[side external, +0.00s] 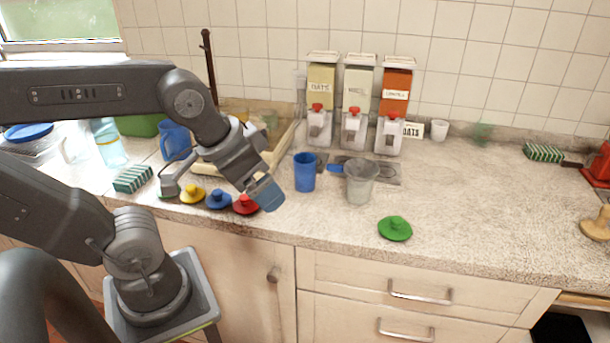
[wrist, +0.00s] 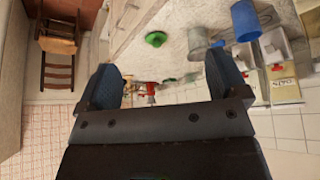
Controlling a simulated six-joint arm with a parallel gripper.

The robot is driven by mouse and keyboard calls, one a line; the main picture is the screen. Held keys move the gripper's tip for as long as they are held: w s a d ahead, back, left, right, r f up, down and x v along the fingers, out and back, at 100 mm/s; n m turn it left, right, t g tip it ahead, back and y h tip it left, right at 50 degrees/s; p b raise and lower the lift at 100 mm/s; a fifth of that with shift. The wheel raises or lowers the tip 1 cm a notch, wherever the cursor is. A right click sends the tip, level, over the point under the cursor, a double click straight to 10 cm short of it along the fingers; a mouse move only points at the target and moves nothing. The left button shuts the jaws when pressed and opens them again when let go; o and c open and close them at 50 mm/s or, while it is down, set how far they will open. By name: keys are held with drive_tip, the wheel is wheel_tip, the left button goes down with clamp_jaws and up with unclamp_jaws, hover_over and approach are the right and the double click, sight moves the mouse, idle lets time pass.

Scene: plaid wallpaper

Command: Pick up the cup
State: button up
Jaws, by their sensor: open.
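A blue cup (side external: 304,172) stands upright on the counter, just right of my gripper in the side view. It also shows at the top right of the wrist view (wrist: 245,20). A translucent grey cup (side external: 360,181) stands to the right of the blue one and shows in the wrist view (wrist: 198,42). My gripper (side external: 268,194) is open above the counter's front part, left of both cups. Its two blue fingers are spread apart in the wrist view (wrist: 165,85) with nothing held between them.
Yellow (side external: 191,193), blue (side external: 218,199), red (side external: 246,204) and green (side external: 395,228) lids lie on the counter. Three dispensers (side external: 352,105) stand at the back wall. A blue pitcher (side external: 175,140) stands at left.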

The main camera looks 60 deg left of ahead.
wheel_tip(320, 180, up, 4)
drive_tip(key=n+t+h, duration=0.2)
drive_tip(key=n+t, duration=0.6)
drive_tip(key=n, duration=2.6)
hover_over(302, 174)
drive_tip(key=s+a, duration=0.3)
wheel_tip(302, 174, down, 20)
drive_tip(key=shift+s+f, duration=0.1)
drive_tip(key=shift+f, duration=0.05)
drive_tip(key=shift+x, duration=2.5)
drive_tip(key=shift+f, duration=0.1)
drive_tip(key=shift+c, duration=0.4)
drive_tip(key=c, duration=1)
